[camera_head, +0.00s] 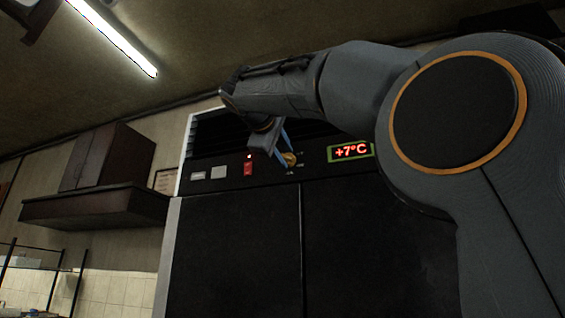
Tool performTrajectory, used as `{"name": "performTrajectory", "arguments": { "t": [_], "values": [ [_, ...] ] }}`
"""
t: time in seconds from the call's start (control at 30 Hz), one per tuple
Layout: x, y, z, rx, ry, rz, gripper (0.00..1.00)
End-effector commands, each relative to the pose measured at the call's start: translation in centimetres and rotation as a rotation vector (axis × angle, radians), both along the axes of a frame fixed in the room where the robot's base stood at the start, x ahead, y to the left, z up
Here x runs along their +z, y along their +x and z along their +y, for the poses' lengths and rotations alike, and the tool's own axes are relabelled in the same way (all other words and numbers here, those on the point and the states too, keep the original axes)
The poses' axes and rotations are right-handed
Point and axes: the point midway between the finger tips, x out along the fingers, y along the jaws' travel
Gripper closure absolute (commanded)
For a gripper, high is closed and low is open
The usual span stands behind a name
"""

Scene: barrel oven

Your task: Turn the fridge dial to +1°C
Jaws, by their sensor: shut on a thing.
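The fridge (235,240) is a tall dark cabinet with two doors and a control strip above them. The dial (290,158) is a small yellowish knob on that strip, with small marks around it. The display (351,151) to its right has a green frame and reads +7°C in red. My gripper (285,150) reaches the strip from above and is shut on the dial. Its fingers partly cover the dial, so the dial's exact angle cannot be told.
A lit red switch (248,168) and two pale plates (208,174) are on the strip left of the dial. A dark box (108,157) stands on a wall shelf (95,207) at left. My arm fills the right side of the view.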

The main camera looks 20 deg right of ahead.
Motion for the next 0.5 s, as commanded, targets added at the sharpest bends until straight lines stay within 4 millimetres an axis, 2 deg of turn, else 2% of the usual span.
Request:
{"name": "performTrajectory", "arguments": {
  "t": [0.5],
  "values": [
    [-0.24,0.03,-0.12,0.001,0.396,-0.288,0.91]
  ]
}}
